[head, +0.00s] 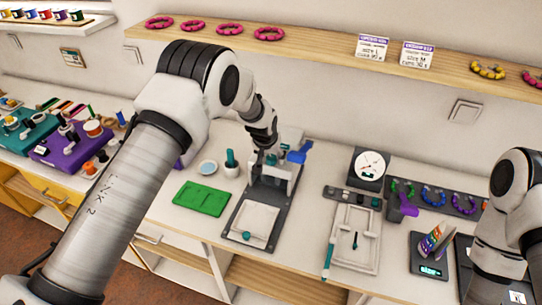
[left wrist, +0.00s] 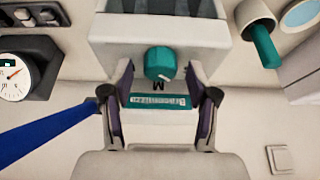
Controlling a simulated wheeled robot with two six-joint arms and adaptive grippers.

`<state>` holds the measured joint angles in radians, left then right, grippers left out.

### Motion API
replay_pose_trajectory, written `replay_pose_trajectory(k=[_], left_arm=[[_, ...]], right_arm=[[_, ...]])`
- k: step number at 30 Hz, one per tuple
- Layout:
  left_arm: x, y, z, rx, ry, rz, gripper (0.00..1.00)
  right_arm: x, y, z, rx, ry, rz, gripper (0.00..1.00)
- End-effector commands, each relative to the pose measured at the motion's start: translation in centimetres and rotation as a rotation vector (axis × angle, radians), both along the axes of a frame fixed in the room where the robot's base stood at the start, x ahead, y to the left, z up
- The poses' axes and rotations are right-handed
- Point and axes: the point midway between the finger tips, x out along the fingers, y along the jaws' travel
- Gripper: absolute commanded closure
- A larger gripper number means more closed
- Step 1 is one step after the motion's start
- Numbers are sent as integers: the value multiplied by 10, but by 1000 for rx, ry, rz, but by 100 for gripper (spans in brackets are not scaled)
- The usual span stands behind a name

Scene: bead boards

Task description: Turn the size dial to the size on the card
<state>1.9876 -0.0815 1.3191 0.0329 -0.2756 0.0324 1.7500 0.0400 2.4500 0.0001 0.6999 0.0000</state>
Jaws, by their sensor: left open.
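The teal size dial (left wrist: 160,62) is on the front of a pale grey machine (left wrist: 160,28) in the left wrist view. A dark letter that looks like M is just below it, above a teal label strip. My left gripper (left wrist: 160,78) is open, with one fingertip on each side of the dial; I cannot tell whether they touch it. In the head view my left gripper (head: 267,150) is at the machine and partly hides it. Two cards stand on the shelf: the left card (head: 372,47) seems to read size L, the right card (head: 417,56) size M. My right gripper is out of view.
A blue handle (head: 298,153) sticks out right of the machine. A white cup with a teal tool (head: 231,165) and a green mat (head: 202,198) are to its left. A round gauge (head: 369,165) and a white board (head: 355,240) are to the right.

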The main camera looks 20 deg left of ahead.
Motion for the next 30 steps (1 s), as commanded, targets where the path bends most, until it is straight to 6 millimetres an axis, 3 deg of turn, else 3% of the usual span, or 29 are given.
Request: replay_pose_trajectory(k=[15, 30], left_arm=[[-40, 0, 99, 0, 0, 0, 41], [-43, 0, 107, 0, 1, 0, 41]], right_arm=[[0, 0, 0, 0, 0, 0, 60], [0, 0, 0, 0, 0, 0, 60]])
